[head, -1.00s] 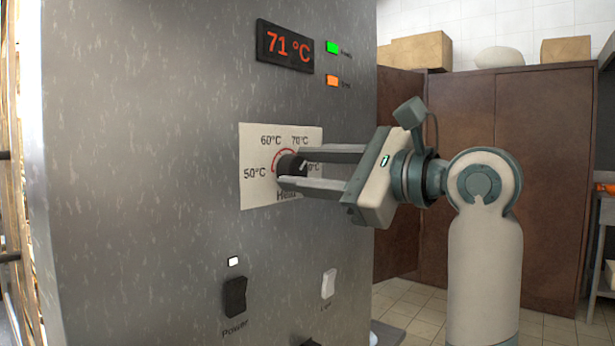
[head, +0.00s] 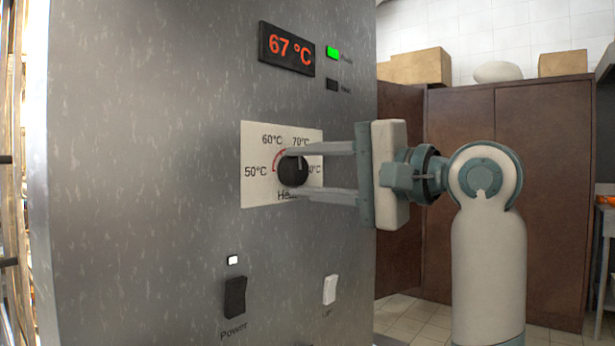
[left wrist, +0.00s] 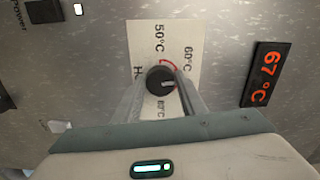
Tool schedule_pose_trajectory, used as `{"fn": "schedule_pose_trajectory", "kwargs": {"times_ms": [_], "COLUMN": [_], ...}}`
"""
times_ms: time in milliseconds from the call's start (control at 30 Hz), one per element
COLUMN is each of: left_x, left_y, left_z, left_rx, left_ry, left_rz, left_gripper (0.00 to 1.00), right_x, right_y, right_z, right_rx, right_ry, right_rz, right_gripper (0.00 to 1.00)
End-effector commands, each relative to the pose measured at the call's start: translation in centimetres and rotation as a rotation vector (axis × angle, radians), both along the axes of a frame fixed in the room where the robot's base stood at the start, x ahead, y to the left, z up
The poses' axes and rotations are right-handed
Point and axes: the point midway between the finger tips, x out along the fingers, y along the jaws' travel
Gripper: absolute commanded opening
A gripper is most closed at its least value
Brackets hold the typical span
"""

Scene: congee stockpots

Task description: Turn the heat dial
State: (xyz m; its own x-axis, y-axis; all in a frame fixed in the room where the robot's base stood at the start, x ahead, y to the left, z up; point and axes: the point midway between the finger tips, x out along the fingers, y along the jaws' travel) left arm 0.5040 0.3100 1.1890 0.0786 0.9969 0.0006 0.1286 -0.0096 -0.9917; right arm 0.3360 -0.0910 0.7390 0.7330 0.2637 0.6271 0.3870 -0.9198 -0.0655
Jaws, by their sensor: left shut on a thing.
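The heat dial (head: 290,172) is a round black knob on a white scale plate (head: 256,193) marked from 50°C upward, with a red arc. Its pale pointer mark is toward the upper right, near 70°C. My left gripper (head: 304,171) has one finger above and one below the dial, shut on it. The left wrist view also shows the dial (left wrist: 158,77) between the two fingers. The display (head: 287,49) reads 67 °C in orange. My right gripper is not in view.
A green lamp (head: 333,53) is lit above a dark lamp (head: 333,85). A black power switch (head: 235,297) and a white switch (head: 330,289) sit lower on the steel panel (head: 130,180). Brown cabinets (head: 543,190) stand behind my arm.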

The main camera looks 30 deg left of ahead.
Motion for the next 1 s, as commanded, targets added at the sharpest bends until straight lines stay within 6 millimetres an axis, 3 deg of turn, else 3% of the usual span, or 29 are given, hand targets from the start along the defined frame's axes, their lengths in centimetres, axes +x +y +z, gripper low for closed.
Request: {"fn": "schedule_pose_trajectory", "kwargs": {"times_ms": [500, 1000], "left_x": [0.0, 0.0], "left_y": [0.0, 0.0], "left_z": [-0.4, -0.4], "left_rx": [-0.032, -0.036], "left_ry": [-0.349, -0.393], "left_rz": [0.001, 0.002], "left_gripper": [0.15, 0.15], "right_x": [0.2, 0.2], "right_y": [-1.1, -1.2], "right_z": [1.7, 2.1], "right_rx": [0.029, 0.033], "right_ry": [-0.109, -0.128], "right_rz": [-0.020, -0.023], "right_gripper": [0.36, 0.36]}}
